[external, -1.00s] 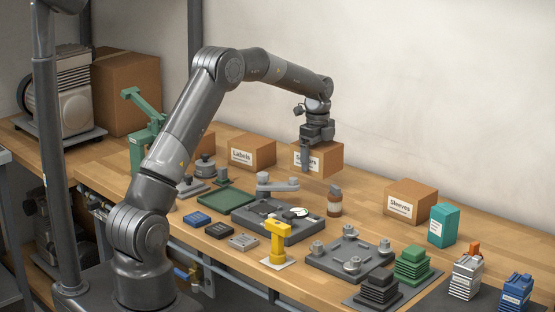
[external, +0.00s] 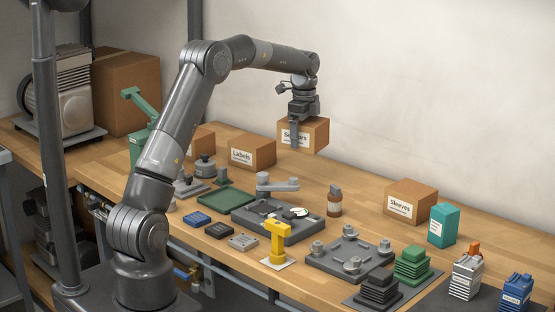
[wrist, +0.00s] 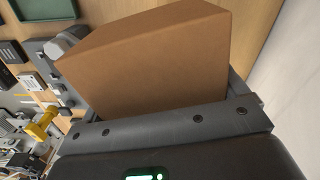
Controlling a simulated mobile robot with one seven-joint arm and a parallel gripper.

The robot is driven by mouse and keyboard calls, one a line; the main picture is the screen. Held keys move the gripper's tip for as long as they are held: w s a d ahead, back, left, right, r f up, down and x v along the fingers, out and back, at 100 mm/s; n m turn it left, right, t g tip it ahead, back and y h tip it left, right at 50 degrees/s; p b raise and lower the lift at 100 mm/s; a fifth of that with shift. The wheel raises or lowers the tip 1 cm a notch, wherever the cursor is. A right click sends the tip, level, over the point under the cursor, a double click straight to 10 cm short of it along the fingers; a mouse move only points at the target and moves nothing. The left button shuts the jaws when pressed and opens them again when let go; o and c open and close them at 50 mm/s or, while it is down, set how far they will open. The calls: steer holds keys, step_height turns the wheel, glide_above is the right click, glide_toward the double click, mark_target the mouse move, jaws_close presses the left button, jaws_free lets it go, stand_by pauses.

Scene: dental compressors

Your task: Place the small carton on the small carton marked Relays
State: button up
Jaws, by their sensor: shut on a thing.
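A small brown carton (external: 317,136) with a white label, only partly readable, is held above the table. My gripper (external: 303,140) is shut on it, with one finger across its labelled face. The held carton (wrist: 150,62) also fills the middle of the wrist view between the fingers. A carton marked Labels (external: 252,152) stands on the table to the left of the held one. Another brown carton (external: 203,141) stands further left, mostly hidden behind my arm, its label out of sight. A carton marked Sleeves (external: 411,201) stands at the right. I cannot see the word Relays anywhere.
A teal box (external: 443,225) is beside the Sleeves carton. The table below the held carton is clear. A wall runs behind.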

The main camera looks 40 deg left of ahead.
steer(key=s+a+r+n, duration=0.2)
steer(key=a, duration=0.8)
steer(key=s+a+r+n, duration=0.2)
steer(key=a, duration=0.8)
steer(key=s+a+r+n, duration=0.2)
steer(key=a, duration=0.8)
steer(key=a+f, duration=0.2)
steer(key=a, duration=0.1)
steer(key=s+a+f, duration=0.1)
steer(key=a+f, duration=0.1)
steer(key=a, duration=0.2)
steer(key=a+f, duration=0.2)
steer(key=a, duration=0.1)
steer(key=shift+s+a+f, duration=0.2)
steer(key=shift+s+f, duration=0.1)
steer(key=shift+s, duration=0.1)
steer(key=shift+a+f, duration=0.25)
steer(key=shift+a, duration=0.1)
steer(key=shift+f, duration=1.95)
steer(key=shift+f, duration=0.1)
steer(key=o, duration=0.9)
